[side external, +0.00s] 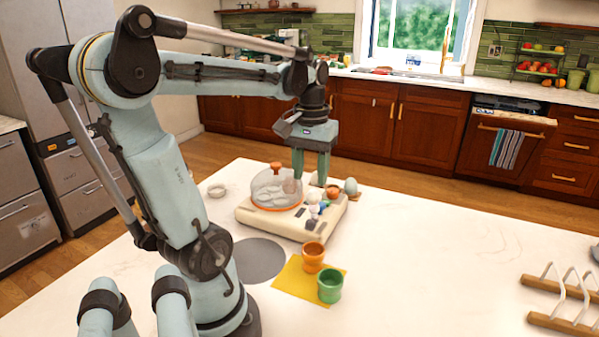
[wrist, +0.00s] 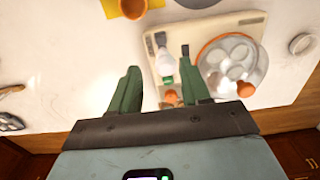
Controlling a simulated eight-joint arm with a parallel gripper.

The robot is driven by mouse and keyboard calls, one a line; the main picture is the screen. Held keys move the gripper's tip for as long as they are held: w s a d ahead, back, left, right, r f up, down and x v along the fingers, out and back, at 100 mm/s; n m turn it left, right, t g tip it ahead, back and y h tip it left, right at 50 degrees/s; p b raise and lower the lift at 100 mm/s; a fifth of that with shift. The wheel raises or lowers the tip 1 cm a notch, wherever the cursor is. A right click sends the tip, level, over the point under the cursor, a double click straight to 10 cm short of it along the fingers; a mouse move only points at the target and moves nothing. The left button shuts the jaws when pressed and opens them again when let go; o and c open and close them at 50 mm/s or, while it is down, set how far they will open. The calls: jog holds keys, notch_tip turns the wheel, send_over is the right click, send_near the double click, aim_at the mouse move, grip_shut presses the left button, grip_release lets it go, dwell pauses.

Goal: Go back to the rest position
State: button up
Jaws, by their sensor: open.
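My gripper (side external: 311,178) points down with its two green fingers apart. It is above the right and back part of a cream appliance (side external: 258,225), beside a clear dome (side external: 268,188) with an orange rim and knob. In the wrist view, my gripper (wrist: 158,65) shows a gap between the fingers. A whitish item (wrist: 164,64) on the appliance shows in that gap. No held object is visible. I cannot tell whether the fingertips touch anything below them.
Small white and blue items and a brown egg-shaped item (side external: 333,192) sit near the fingers. A greenish egg-shaped item (side external: 351,187) is to the right. Orange (side external: 313,257) and green (side external: 330,286) cups stand on a yellow mat (side external: 290,281). A rack (side external: 562,289) is far right. The counter between is clear.

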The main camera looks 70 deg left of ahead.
jog(key=w+d+f+m+t, duration=0.1)
jog(key=w+d+m+t, duration=0.1)
jog(key=d, duration=0.6)
jog(key=w+d+f+m+t, duration=0.2)
jog(key=w+d+m+t, duration=0.1)
jog(key=d+m+t, duration=0.2)
jog(key=d+m, duration=0.2)
jog(key=d, duration=0.2)
jog(key=shift+d+f, duration=0.25)
jog(key=shift+f, duration=0.05)
